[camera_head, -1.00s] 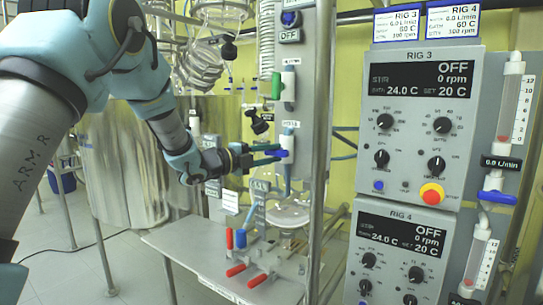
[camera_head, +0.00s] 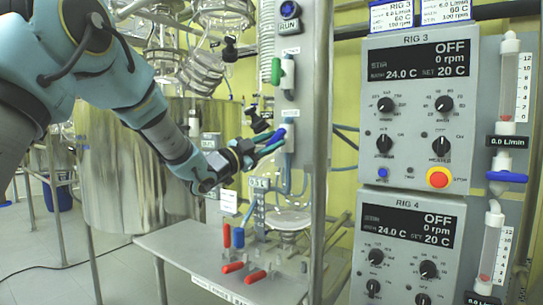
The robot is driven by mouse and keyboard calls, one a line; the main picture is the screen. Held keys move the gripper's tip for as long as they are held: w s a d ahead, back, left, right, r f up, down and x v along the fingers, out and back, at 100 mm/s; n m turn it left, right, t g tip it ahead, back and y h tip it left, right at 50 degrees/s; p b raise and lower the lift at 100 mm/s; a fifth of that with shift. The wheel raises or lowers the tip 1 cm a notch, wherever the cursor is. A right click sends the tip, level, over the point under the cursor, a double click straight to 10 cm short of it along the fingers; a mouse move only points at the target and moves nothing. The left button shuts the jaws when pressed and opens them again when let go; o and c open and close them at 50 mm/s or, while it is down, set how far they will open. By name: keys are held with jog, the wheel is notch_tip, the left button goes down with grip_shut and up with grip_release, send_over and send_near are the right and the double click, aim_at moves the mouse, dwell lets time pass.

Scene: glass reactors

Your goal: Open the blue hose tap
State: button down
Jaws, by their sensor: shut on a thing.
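The blue hose tap (camera_head: 276,146) sits on the upright grey panel, under a small label, with a pale hose end at its right. My gripper (camera_head: 268,142) comes from the left and is shut on its blue handle. The handle slants up to the right between the fingers, which partly hide it. A blue hose (camera_head: 287,178) runs down below the tap.
A green-handled tap (camera_head: 277,71) and a blue knob (camera_head: 290,10) with a RUN label are above. The rig control panels (camera_head: 419,115) stand at right. A metal vessel (camera_head: 120,165) is behind my arm. Red handles (camera_head: 232,267) lie on the lower bench.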

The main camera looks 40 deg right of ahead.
jog(key=shift+s+f+n+t+b, duration=0.1)
jog(key=shift+n+t+b, duration=0.9)
jog(key=shift+n, duration=0.75)
jog(key=shift+f+n+t+b, duration=0.1)
jog(key=shift+n+t+b, duration=0.9)
jog(key=shift+n, duration=0.8)
jog(key=shift+s+n+t+b, duration=0.1)
jog(key=shift+n+t+b, duration=0.6)
jog(key=shift+n+b, duration=0.8)
jog(key=shift+n, duration=0.55)
jog(key=c, duration=0.7)
grip_release()
jog(key=shift+r, duration=0.1)
jog(key=b+v, duration=0.1)
jog(key=v, duration=0.4)
jog(key=b+v, duration=0.1)
jog(key=v, duration=0.4)
jog(key=shift+s+a+f, duration=0.15)
jog(key=shift+a+f, duration=0.05)
jog(key=shift+f, duration=0.15)
